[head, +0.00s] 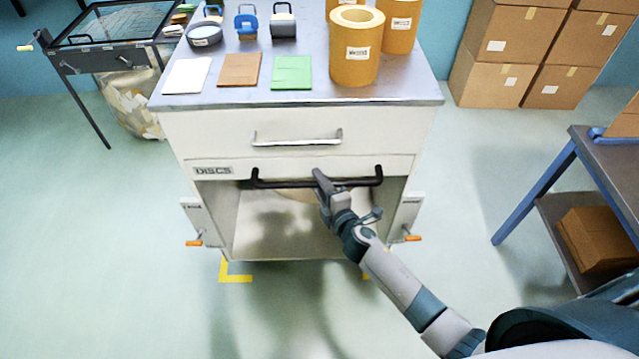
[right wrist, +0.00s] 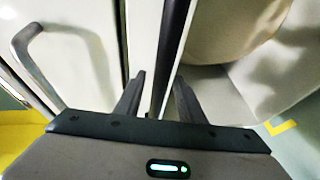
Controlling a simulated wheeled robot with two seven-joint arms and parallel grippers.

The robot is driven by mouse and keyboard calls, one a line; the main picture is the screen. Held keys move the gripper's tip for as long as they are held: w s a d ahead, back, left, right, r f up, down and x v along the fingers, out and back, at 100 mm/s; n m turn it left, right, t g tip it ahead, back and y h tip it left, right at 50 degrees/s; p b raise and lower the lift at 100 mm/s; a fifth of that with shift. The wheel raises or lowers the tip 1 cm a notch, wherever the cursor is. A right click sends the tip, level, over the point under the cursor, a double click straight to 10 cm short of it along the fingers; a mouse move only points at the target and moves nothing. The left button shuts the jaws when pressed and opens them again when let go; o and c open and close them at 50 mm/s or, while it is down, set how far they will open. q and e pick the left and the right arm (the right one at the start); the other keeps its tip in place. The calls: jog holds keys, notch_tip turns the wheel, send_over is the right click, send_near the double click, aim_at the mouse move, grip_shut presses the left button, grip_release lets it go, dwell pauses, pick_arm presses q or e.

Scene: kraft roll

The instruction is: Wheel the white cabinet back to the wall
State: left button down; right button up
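The white cabinet (head: 300,130) stands in the middle of the head view, with a grey top, a drawer with a silver handle (head: 297,138) and an open lower bay. A black bar handle (head: 275,183) runs across its front below the drawer, right of a "DISCS" label (head: 213,170). My right gripper (head: 322,184) is at this bar. In the right wrist view the bar (right wrist: 169,50) passes between the two fingers (right wrist: 158,98), which stand apart, with a visible gap on the left side. My left gripper is not in view.
Orange-tipped levers (head: 194,243) (head: 412,238) stick out at both lower sides of the cabinet. Yellow corner marks (head: 234,278) lie on the floor at its front. Kraft rolls (head: 355,50) stand on top. Cartons (head: 520,50) stand behind right, a blue-legged table (head: 540,190) at right, a dark-framed table (head: 105,55) at left.

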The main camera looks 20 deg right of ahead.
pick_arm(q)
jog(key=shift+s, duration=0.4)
pick_arm(e)
grip_shut()
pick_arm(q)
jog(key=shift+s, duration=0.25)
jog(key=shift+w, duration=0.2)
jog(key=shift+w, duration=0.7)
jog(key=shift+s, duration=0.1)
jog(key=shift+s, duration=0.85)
